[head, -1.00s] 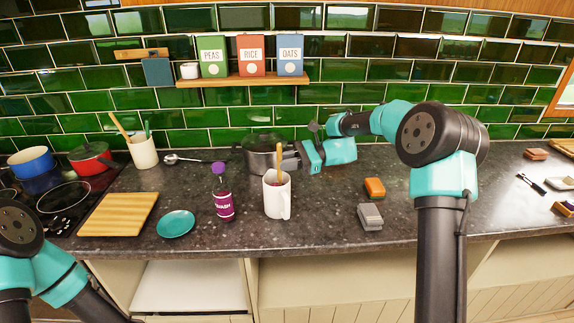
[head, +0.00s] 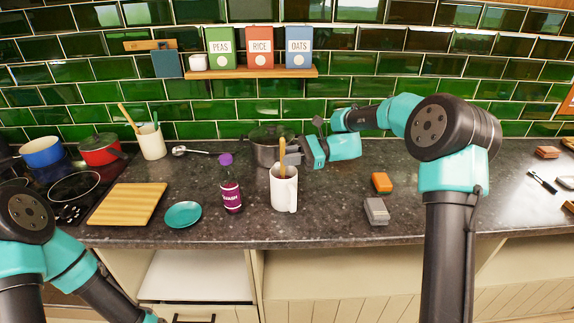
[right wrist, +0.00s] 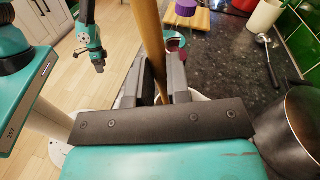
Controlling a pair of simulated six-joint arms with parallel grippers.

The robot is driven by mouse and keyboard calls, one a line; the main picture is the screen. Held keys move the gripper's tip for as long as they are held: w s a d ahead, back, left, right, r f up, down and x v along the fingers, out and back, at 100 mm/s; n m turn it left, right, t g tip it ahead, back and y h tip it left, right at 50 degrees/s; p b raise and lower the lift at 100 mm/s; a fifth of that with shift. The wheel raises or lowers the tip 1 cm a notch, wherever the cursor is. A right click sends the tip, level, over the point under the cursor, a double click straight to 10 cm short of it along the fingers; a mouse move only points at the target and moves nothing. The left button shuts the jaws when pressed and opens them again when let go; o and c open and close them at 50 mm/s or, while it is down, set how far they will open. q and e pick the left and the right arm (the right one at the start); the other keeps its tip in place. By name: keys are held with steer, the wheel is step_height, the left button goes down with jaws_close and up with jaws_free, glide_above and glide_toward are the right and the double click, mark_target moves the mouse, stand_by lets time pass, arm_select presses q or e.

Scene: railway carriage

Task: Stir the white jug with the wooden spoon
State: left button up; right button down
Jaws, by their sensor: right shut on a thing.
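The white jug (head: 284,190) stands upright near the front of the dark worktop, its handle at the right. The wooden spoon (head: 282,153) stands nearly upright in it, with its lower end hidden inside. My right gripper (head: 287,158) is above the jug's rim, coming in from the right, and is shut on the spoon's handle. In the right wrist view the handle (right wrist: 150,35) passes between the fingers (right wrist: 162,88); the jug is mostly hidden there. My left gripper (right wrist: 97,62) hangs away from the worktop in that view, too small to tell its opening.
A purple squash bottle (head: 230,192) stands close left of the jug. A dark pot (head: 263,148) is just behind. A teal plate (head: 183,214) and wooden board (head: 128,204) lie further left. Orange (head: 381,182) and grey (head: 376,211) blocks lie right, with clear worktop around them.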

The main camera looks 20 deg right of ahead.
steer(key=shift+w+a, duration=0.4)
steer(key=shift+s+a, duration=0.2)
steer(key=shift+s, duration=0.6)
steer(key=shift+s+d, duration=0.55)
steer(key=shift+s, duration=0.05)
steer(key=shift+d, duration=0.15)
